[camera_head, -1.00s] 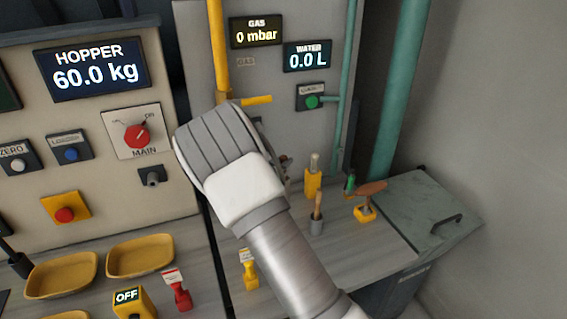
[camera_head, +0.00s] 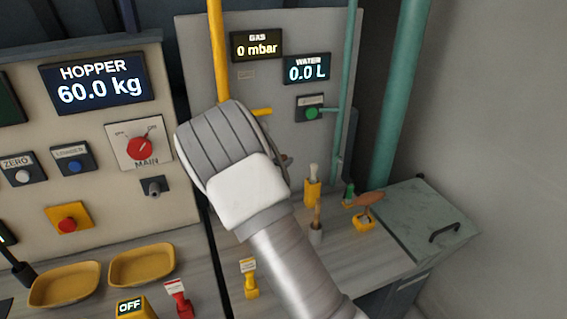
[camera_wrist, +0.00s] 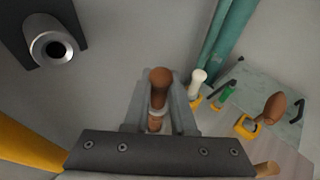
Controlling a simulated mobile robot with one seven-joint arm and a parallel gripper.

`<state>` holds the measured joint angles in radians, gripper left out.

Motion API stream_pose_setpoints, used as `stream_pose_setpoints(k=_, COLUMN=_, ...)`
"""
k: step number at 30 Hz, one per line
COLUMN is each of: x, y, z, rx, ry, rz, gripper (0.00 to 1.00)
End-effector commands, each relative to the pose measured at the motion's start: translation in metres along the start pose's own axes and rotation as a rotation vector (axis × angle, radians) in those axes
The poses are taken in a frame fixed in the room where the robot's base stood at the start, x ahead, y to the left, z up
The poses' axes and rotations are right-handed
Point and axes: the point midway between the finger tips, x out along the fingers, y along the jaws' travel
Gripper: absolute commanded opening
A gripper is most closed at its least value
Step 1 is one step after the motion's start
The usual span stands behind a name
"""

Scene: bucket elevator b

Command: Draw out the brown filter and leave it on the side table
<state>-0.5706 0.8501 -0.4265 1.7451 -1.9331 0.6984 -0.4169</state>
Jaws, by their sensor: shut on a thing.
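In the wrist view my gripper (camera_wrist: 158,100) is shut on a brown rounded piece (camera_wrist: 160,76), which I take for the brown filter. It sits upright in the picture between the two grey fingers, its lower part partly hidden by them. In the head view my gripper's fingers are hidden behind my wrist, and only a small brown bit shows at its right. A round metal socket (camera_wrist: 48,47) with a dark opening is apart from the held piece, at the upper left. A grey worktop (camera_head: 375,250), perhaps the side table, lies below and right of my gripper.
A brown paddle-shaped tool (camera_head: 369,202) stands in a yellow holder, beside a pale-topped yellow holder (camera_head: 312,190) and a grey cup (camera_head: 316,232) with a brown handle. A green lidded box (camera_head: 425,218) is at right. The worktop's front right looks clear. A yellow pipe (camera_head: 218,60) rises behind my gripper.

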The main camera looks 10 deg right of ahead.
Motion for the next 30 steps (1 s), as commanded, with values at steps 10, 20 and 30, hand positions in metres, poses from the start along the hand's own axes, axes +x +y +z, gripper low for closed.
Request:
stream_pose_setpoints(k=10, x=-0.005, y=0.0, z=0.016, rx=0.002, ry=-0.001, rz=0.0, gripper=0.0)
stream_pose_setpoints(k=20, x=-0.009, y=0.0, z=0.028, rx=0.001, ry=-0.001, rz=0.0, gripper=0.0)
stream_pose_setpoints(k=30, x=-0.013, y=0.0, z=0.041, rx=0.002, ry=-0.001, rz=0.0, gripper=0.0)
